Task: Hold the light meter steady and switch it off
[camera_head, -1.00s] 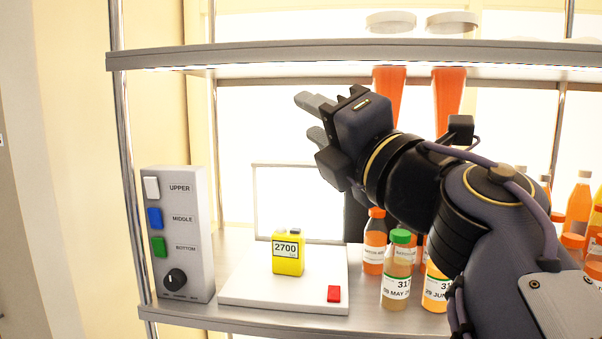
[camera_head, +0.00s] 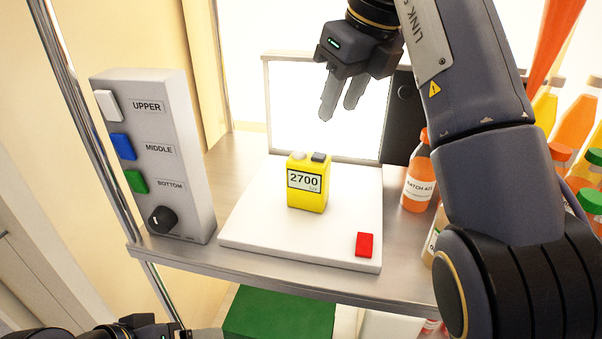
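The light meter (camera_head: 307,186) is a small yellow box with a display reading 2700. It stands upright on a white plate (camera_head: 262,236). Its top carries a pale round dome at the left and a dark grey button (camera_head: 319,157) at the right. My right gripper (camera_head: 339,112) hangs above and slightly right of the meter, fingers pointing down. Its two fingers are apart with nothing between them, and it does not touch the meter. My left gripper (camera_head: 165,330) shows only partly at the bottom edge, low and left of the shelf; its fingertips are not clearly visible.
A grey control box (camera_head: 176,150) with white, blue and green switches and a black knob stands left of the plate. A red button (camera_head: 364,245) sits on the plate's front right corner. An orange bottle (camera_head: 418,180) and other bottles stand at the right. A bright panel (camera_head: 290,110) stands behind.

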